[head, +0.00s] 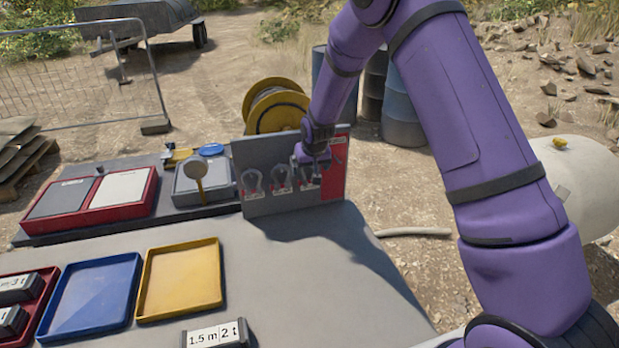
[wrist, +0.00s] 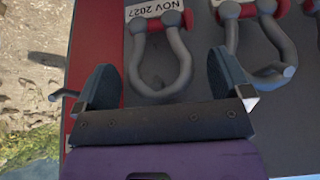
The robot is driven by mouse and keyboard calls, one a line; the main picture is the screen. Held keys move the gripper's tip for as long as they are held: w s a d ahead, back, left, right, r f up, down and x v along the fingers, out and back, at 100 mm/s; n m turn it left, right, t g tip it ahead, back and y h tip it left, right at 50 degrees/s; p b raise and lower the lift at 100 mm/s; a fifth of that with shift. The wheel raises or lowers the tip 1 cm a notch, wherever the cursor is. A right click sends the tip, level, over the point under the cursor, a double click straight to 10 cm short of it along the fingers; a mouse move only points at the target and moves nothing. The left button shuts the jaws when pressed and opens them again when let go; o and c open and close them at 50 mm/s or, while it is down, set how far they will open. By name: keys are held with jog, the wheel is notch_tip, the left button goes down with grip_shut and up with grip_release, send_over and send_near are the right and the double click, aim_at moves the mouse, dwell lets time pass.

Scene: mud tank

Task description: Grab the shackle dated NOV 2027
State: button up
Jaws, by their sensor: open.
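The shackle marked NOV 2027 (wrist: 160,70) hangs on the upright grey board (head: 258,206), beside its red strip. It is a grey bow with a red pin, and its white tag (wrist: 153,9) reads upside down in the wrist view. My gripper (wrist: 163,84) is open, with one finger on each side of the bow and a visible gap to each; I cannot tell how deep the bow sits between them. In the head view my gripper (head: 312,163) is at the board's right part and partly hides this shackle.
A neighbouring shackle (wrist: 265,45) hangs close beside one finger. A dark peg (wrist: 65,95) stands out on the other side. On the table are a blue tray (head: 92,296), a yellow tray (head: 180,280) and a block marked 1.5 m 2 t (head: 215,334).

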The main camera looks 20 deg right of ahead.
jog(key=shift+c, duration=0.4)
jog(key=c, duration=1)
jog(key=shift+o, duration=0.2)
jog(key=shift+r, duration=0.15)
jog(key=shift+w+r, duration=0.1)
jog(key=shift+r, duration=0.15)
notch_tip(320, 180, up, 3)
jog(key=shift+r, duration=0.1)
jog(key=s+a, duration=0.1)
jog(key=s, duration=0.4)
jog(key=s+a, duration=0.2)
jog(key=s, duration=0.3)
jog(key=s+a+r, duration=0.1)
jog(key=s+a, duration=0.1)
jog(key=s, duration=0.3)
jog(key=shift+s+a, duration=0.1)
jog(key=shift+a, duration=0.1)
